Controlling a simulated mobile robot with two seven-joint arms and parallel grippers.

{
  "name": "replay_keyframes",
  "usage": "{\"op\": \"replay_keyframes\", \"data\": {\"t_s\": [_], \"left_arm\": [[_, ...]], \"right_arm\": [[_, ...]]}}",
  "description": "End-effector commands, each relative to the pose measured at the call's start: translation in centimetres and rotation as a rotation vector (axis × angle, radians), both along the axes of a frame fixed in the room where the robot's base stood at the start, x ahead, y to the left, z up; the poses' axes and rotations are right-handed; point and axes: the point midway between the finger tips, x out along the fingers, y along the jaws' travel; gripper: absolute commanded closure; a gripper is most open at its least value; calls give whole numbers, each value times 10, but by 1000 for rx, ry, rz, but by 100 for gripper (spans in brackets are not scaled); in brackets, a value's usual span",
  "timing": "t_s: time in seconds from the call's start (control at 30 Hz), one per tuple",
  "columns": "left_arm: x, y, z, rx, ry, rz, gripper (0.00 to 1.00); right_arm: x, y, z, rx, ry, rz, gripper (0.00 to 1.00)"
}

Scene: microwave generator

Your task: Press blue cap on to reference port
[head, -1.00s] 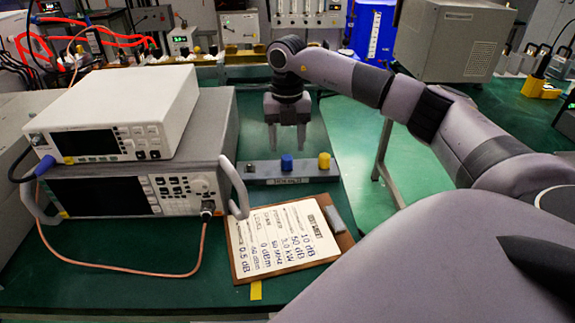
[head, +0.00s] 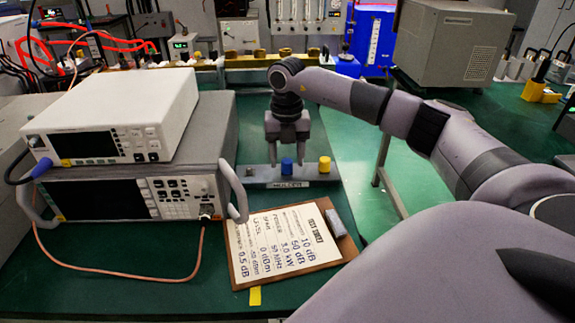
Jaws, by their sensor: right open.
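The blue cap (head: 287,167) stands upright on a grey bar (head: 308,176) on the green bench. My right gripper (head: 287,163) points down over it, open, with its fingertips close to either side of the cap. Whether they touch it I cannot tell. A round port connector (head: 207,211) shows at the lower right of the lower instrument's front; I cannot tell if it is the reference port. My left gripper is out of view.
A yellow cap (head: 324,164) stands on the bar right of the blue one. A white instrument (head: 125,112) sits on a grey instrument (head: 100,198) with handles at left. A clipboard (head: 283,240) lies in front of the bar.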

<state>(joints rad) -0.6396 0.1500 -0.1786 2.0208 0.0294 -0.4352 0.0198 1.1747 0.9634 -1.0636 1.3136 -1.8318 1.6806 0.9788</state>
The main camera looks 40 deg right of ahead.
Motion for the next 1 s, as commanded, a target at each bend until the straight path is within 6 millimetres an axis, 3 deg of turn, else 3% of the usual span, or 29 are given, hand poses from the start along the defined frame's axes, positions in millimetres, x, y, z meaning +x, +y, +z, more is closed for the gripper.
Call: {"op": "replay_keyframes", "data": {"t_s": [1.0], "left_arm": [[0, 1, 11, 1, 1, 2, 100]], "right_arm": [[0, 0, 1, 0, 0, 0, 46]]}}
